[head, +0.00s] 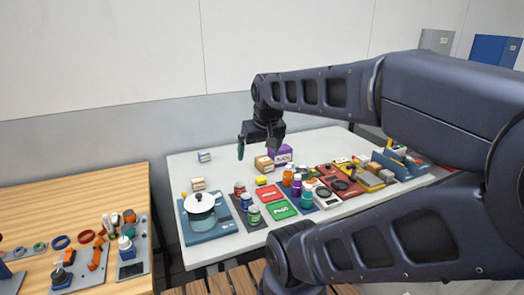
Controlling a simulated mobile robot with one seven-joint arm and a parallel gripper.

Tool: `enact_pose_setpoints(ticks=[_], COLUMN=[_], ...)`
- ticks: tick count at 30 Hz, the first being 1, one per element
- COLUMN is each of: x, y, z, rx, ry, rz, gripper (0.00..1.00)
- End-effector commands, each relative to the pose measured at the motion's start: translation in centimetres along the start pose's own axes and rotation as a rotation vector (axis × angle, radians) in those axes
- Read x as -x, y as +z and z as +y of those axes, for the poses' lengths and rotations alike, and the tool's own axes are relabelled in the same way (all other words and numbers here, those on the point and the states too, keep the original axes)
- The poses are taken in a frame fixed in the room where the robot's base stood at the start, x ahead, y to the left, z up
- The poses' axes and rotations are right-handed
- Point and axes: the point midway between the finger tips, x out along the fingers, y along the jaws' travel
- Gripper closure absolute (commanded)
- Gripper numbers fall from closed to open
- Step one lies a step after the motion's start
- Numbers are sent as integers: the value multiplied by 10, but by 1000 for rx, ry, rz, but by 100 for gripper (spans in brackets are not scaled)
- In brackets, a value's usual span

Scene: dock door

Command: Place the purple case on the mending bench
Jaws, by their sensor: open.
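The purple case (282,153) is a small boxy item with a pale label, standing on the white table (181,162) near its back middle. A brown box (264,164) stands just left of it and partly in front. My gripper (258,147) is open and empty, pointing down just left of the purple case, near the brown box. One finger overlaps the case's left side in the picture; I cannot tell whether they touch. No label marks the mending bench; a wooden-topped table (45,201) at the left holds tools and parts.
A pot (202,218) on a blue base, small boxes (204,156), several jars, red and green trays and a crowded row of gear fill the white table. Its back left is mostly clear. A gap separates the two tables. The wooden table's back is bare.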

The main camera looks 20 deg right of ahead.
Motion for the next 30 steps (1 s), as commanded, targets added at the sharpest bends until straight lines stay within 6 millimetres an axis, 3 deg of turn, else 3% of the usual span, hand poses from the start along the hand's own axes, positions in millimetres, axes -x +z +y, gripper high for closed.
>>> enact_pose_setpoints(ticks=[16,30], x=[-2,-44], y=[-6,-82], z=[3,50], rx=[16,273], ry=[7,133], rz=[-11,-193], gripper=[6,6])
